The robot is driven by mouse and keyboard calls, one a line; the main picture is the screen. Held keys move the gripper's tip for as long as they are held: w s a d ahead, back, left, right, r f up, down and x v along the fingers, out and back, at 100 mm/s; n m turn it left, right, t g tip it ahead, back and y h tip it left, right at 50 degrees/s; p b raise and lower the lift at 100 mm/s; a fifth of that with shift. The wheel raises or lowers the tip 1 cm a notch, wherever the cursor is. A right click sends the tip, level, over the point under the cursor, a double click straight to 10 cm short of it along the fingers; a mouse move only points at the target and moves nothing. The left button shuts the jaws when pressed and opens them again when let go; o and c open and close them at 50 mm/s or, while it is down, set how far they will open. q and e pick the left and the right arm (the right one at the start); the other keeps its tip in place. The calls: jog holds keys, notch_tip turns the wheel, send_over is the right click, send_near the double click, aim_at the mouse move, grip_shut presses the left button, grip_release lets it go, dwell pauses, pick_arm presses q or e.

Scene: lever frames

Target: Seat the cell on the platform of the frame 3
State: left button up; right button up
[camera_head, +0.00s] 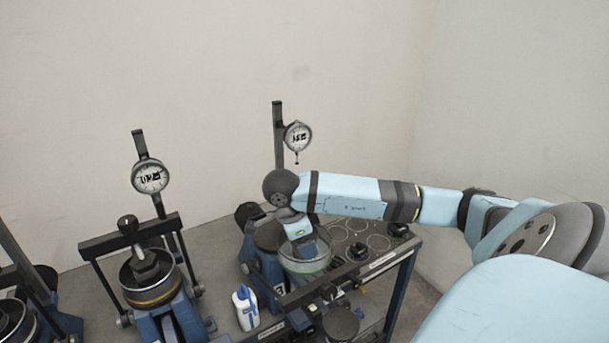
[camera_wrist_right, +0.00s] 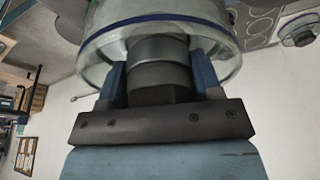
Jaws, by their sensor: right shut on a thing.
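The cell (camera_head: 305,264) is a clear round dish with a greenish band, at frame 3 in the head view. In the right wrist view its clear wall (camera_wrist_right: 88,50) surrounds a dark stepped stem (camera_wrist_right: 158,75). My right gripper (camera_head: 302,243) is shut on this stem from above; its two blue fingers also show in the right wrist view (camera_wrist_right: 160,82). Frame 3 (camera_head: 262,275) is blue, with a "3" label and a dial gauge (camera_head: 298,136) on a post. Its platform is hidden under the cell and gripper, so I cannot tell whether they touch. My left gripper is out of view.
Frame 3's black crossbar (camera_head: 310,289) lies low in front of the cell. Another frame (camera_head: 160,322) stands left, its crossbar (camera_head: 130,234) above a cell. A white and blue bottle (camera_head: 245,308) stands between them. A panel with circles (camera_head: 355,240) and black knobs lies right.

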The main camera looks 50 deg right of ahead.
jog(key=shift+w+d+r, duration=0.1)
jog(key=shift+w+d, duration=0.1)
jog(key=shift+w, duration=0.4)
jog(key=shift+w+d, duration=0.2)
jog(key=shift+w, duration=0.35)
jog(key=shift+w+d, duration=0.15)
jog(key=shift+w, duration=0.4)
jog(key=shift+w+d, duration=0.35)
jog(key=shift+w, duration=0.75)
jog(key=shift+w+d, duration=0.4)
jog(key=shift+w, duration=0.7)
jog(key=shift+w+d, duration=0.35)
jog(key=shift+w, duration=0.75)
jog(key=shift+w+d, duration=0.2)
jog(key=shift+w, duration=0.55)
jog(key=shift+w+d, duration=0.25)
jog(key=shift+w, duration=0.5)
jog(key=shift+w+d, duration=0.2)
jog(key=shift+w, duration=0.55)
jog(key=shift+f, duration=0.45)
jog(key=shift+s+f+b, duration=0.1)
jog(key=shift+f+b, duration=0.45)
jog(key=shift+f, duration=0.05)
jog(key=shift+f+b, duration=0.4)
jog(key=shift+f, duration=0.25)
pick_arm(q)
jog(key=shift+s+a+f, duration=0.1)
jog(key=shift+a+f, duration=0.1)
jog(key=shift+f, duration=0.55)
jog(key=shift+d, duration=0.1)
